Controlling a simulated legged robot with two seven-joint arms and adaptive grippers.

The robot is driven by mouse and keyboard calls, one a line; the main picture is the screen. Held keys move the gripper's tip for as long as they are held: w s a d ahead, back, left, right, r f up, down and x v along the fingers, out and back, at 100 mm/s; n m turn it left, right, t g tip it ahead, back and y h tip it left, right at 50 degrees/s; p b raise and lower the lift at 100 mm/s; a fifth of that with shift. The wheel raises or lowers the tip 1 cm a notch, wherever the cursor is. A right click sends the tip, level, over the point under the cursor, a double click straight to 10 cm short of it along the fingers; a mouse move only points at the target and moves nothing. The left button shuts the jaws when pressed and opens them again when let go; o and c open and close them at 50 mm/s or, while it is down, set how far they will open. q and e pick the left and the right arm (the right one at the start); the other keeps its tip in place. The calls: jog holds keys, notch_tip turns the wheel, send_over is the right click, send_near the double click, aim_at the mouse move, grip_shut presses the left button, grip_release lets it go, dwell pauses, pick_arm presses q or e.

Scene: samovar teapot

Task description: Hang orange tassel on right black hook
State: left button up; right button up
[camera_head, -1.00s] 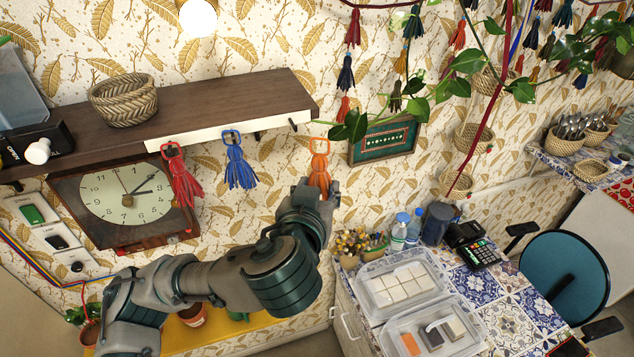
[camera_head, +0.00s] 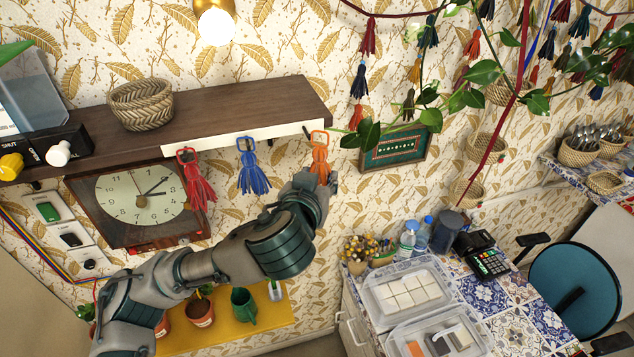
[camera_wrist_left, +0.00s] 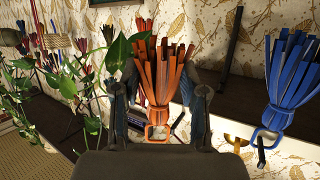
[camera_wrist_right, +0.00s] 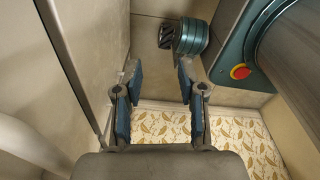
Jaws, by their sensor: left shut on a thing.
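The orange tassel (camera_head: 320,158) is upright under the right end of the shelf, its square loop (camera_head: 319,138) uppermost. My left gripper (camera_head: 318,182) is shut on its strands from below. The left wrist view shows the orange tassel (camera_wrist_left: 160,70) upside down between the fingers (camera_wrist_left: 160,98). The right black hook (camera_head: 307,131) sticks out from the white strip, close beside the loop. I cannot tell whether the loop is around it. A red tassel (camera_head: 197,185) and a blue tassel (camera_head: 252,170) hang to the left. My right gripper (camera_wrist_right: 160,85) is open and empty.
The wooden shelf (camera_head: 230,105) carries a woven basket (camera_head: 140,104). A clock (camera_head: 138,200) is below it. Leafy vines (camera_head: 425,100) and a framed picture (camera_head: 397,148) are close on the right.

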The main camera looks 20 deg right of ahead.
pick_arm(q)
jog(key=shift+w+d, duration=0.1)
jog(key=shift+w, duration=0.25)
jog(key=shift+w+a, duration=0.2)
jog(key=shift+w, duration=0.05)
jog(key=shift+w+a, duration=0.2)
jog(key=shift+w, duration=0.1)
jog(key=shift+c, duration=0.7)
jog(key=shift+w+a+p, duration=0.35)
jog(key=shift+w, duration=0.15)
grip_shut()
jog(key=shift+w+f+b, duration=0.4)
jog(key=shift+w+f, duration=0.15)
jog(key=shift+w, duration=0.2)
pick_arm(e)
jog(key=shift+a, duration=0.4)
jog(key=shift+d, duration=0.25)
